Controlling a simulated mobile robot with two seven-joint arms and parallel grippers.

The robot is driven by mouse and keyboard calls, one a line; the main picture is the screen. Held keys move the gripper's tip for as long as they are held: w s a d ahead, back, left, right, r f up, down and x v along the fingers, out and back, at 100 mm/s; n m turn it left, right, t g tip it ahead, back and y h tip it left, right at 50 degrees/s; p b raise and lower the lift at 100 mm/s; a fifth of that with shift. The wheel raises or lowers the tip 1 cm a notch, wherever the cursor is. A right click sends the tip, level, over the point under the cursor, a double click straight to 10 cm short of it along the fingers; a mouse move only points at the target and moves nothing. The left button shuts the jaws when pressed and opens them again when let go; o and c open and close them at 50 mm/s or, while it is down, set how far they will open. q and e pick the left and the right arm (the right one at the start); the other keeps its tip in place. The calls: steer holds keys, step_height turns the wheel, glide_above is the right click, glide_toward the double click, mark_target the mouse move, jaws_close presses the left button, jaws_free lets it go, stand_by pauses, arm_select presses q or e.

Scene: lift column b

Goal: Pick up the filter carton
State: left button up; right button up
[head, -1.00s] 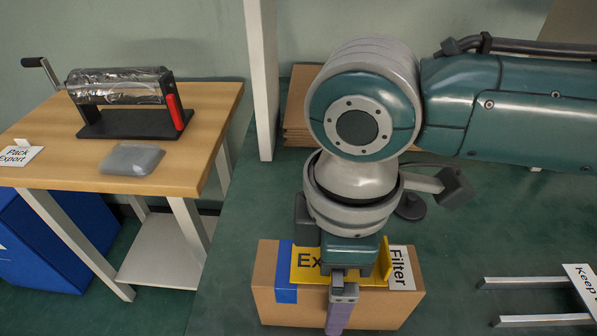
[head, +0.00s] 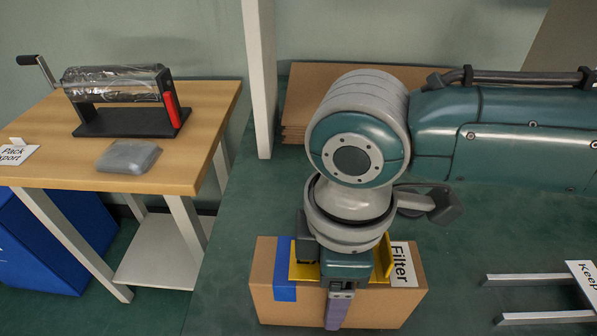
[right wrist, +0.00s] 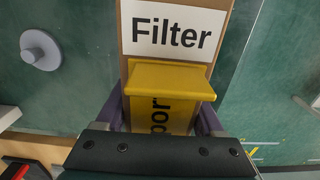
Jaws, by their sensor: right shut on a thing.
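The filter carton (head: 385,308) is a brown box with a white "Filter" label, a blue tape strip and a yellow piece (head: 302,272) on top. It lies low in the head view, right of centre. My right gripper (head: 340,290) comes down over it, one purple finger against its front face; the far finger is hidden. In the right wrist view the gripper (right wrist: 163,122) straddles the carton (right wrist: 127,8), shut on it, with the yellow piece between the fingers. I cannot tell whether the carton is clear of the green surface. My left gripper is out of view.
A wooden table (head: 200,172) at the left holds a foil roll dispenser (head: 115,88) and a grey packet (head: 128,156). A white post (head: 258,80) and flat cardboard (head: 300,105) stand behind. Metal rails (head: 530,279) with a sign lie right. Green surface between is free.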

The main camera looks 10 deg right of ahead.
jaws_close()
